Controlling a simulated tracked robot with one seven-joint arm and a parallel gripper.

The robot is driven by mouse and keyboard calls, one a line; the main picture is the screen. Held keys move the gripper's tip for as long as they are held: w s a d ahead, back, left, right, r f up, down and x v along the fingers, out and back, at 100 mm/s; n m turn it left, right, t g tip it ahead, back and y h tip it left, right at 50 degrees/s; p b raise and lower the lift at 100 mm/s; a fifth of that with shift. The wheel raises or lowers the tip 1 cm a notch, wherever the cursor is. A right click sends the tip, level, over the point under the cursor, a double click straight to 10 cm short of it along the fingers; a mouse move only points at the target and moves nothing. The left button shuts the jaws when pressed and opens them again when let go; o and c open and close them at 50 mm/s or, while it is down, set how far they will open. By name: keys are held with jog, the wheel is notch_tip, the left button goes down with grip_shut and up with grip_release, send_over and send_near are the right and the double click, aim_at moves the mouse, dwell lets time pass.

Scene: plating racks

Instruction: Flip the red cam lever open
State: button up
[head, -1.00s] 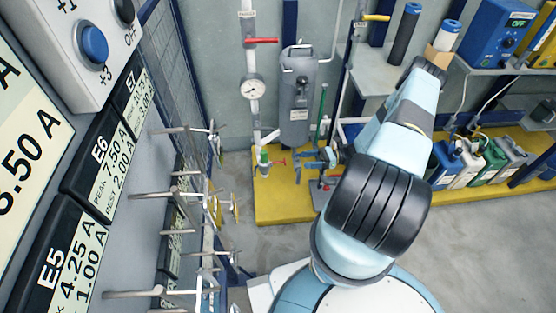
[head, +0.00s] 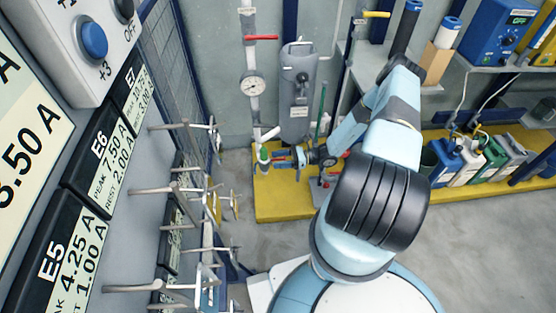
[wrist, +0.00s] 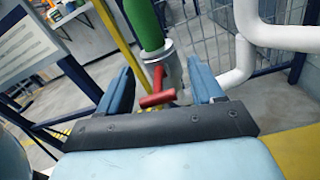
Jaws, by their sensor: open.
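The red cam lever (wrist: 157,98) shows in the wrist view on a grey metal coupling (wrist: 171,70) below a green hose or handle (wrist: 144,24). The lever sticks out from the coupling toward me, with a short crossbar at its end. My gripper (wrist: 160,76) is open, with one blue finger on each side of the lever and coupling. Nothing is clamped, and I cannot tell whether a finger touches. In the head view my gripper (head: 283,158) is beside the green-topped fitting (head: 263,155), and the lever is mostly hidden there.
White pipes (wrist: 247,50) stand close to the right of the coupling. In the head view a grey tank (head: 297,100) and a pressure gauge (head: 252,87) stand behind. A yellow platform (head: 270,200) lies below. Metal hooks (head: 180,190) project at the left.

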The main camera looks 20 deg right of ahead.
jog(key=shift+a, duration=0.2)
jog(key=shift+w, duration=0.1)
jog(key=c, duration=1)
jog(key=shift+w+a+r+g+h, duration=0.15)
jog(key=shift+r+h, duration=0.15)
jog(key=shift+h, duration=0.55)
jog(key=shift+a+r+g+h, duration=0.15)
jog(key=shift+r+h, duration=0.1)
jog(key=shift+h, duration=0.6)
jog(key=shift+d, duration=0.1)
jog(key=o, duration=1)
jog(key=v, duration=1.3)
jog(key=shift+d, duration=0.35)
jog(key=shift+s+a+r, duration=0.1)
jog(key=shift+s, duration=0.1)
